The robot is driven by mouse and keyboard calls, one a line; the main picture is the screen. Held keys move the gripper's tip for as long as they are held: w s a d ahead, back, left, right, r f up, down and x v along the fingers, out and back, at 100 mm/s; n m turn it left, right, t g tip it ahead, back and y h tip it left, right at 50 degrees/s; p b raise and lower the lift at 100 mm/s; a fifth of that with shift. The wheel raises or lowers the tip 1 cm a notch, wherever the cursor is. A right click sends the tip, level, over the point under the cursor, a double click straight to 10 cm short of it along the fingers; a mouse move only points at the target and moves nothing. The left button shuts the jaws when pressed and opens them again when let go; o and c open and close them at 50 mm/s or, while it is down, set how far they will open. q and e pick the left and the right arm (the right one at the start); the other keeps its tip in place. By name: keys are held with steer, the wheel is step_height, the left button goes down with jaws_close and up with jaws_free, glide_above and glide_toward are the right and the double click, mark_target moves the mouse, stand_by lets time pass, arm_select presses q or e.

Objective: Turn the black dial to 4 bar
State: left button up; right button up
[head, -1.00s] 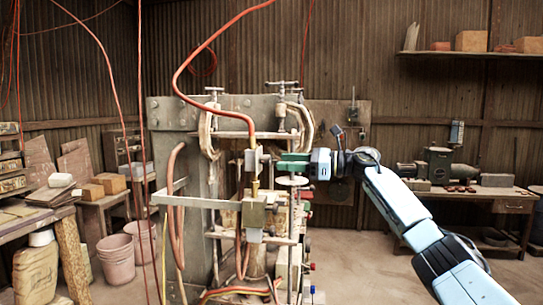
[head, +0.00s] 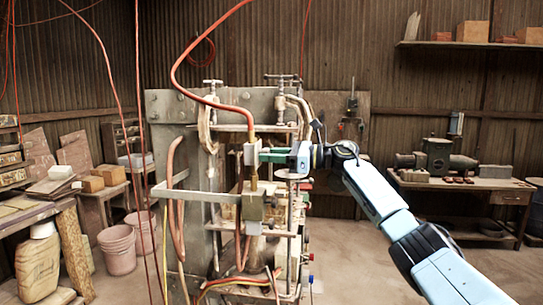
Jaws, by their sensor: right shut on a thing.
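My right gripper (head: 266,155) reaches in from the right, with green fingers up against the right side of the pale block (head: 250,154) on the press's pipework. It is shut on the black dial at that block, but the fingers cover the dial. The dial's mark and any bar scale are too small or hidden to read. My left gripper is not in view.
The press (head: 172,108) stands around the block, with clamps, pipes and a red hose (head: 176,68). A horizontal metal bar (head: 195,197) sticks out at its left. A workbench (head: 465,184) stands at the right. Buckets (head: 117,250) stand on the floor at the left.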

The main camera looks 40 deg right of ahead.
steer(key=m+p, duration=1.2)
steer(key=m, duration=1.1)
steer(key=shift+d+r+g, duration=0.1)
steer(key=shift+g, duration=0.2)
steer(key=shift+m, duration=0.3)
stand_by(0.4)
steer(key=o, duration=0.9)
steer(key=shift+o, duration=0.2)
